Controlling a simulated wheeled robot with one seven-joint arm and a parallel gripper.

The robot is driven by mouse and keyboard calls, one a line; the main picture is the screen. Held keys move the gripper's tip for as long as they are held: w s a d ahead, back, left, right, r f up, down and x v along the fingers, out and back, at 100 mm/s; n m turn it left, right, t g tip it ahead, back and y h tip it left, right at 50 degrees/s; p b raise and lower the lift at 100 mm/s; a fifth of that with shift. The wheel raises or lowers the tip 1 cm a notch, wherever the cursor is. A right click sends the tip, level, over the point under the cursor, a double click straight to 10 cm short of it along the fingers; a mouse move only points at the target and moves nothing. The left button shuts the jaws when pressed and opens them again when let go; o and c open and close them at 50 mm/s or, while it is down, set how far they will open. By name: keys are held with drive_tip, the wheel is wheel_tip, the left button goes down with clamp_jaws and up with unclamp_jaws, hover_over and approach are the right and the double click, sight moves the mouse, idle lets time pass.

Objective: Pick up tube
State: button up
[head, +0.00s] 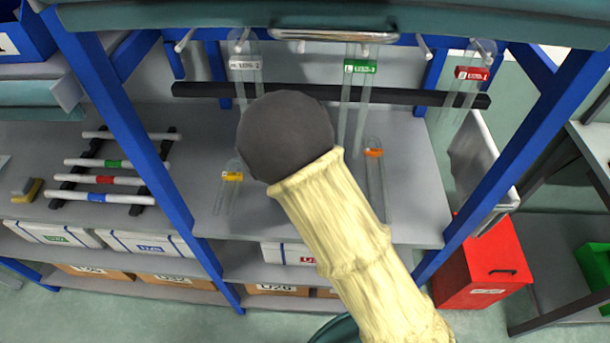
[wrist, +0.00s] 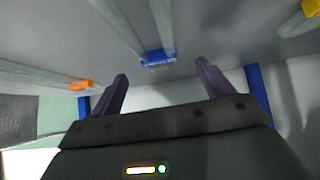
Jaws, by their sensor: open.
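My gripper (wrist: 162,70) is open in the wrist view, its two dark fingers apart with nothing between them that I can see gripped. A clear tube with a blue label (wrist: 157,58) lies ahead, its labelled end in line with the gap between the fingers. I cannot tell how far it is from the fingertips. A clear tube with an orange label (wrist: 80,85) is to the left, and a yellow label (wrist: 310,9) shows at the top right. In the head view my arm hides the gripper and the blue-labelled tube.
In the head view, tubes with white (head: 243,66), green (head: 360,68) and red (head: 470,73) labels hang by a dark bar (head: 200,90). Yellow-labelled (head: 231,177) and orange-labelled (head: 373,154) tubes flank my arm. Blue posts (head: 140,140) frame the shelf. A red box (head: 485,270) stands right.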

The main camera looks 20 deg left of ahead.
drive_tip(key=shift+w, duration=0.1)
drive_tip(key=shift+p+x, duration=0.7)
drive_tip(key=shift+x, duration=1.85)
drive_tip(key=shift+d, duration=0.2)
drive_tip(key=c, duration=1.1)
drive_tip(key=shift+r, duration=0.1)
wheel_tip(320, 180, up, 10)
drive_tip(key=b, duration=0.1)
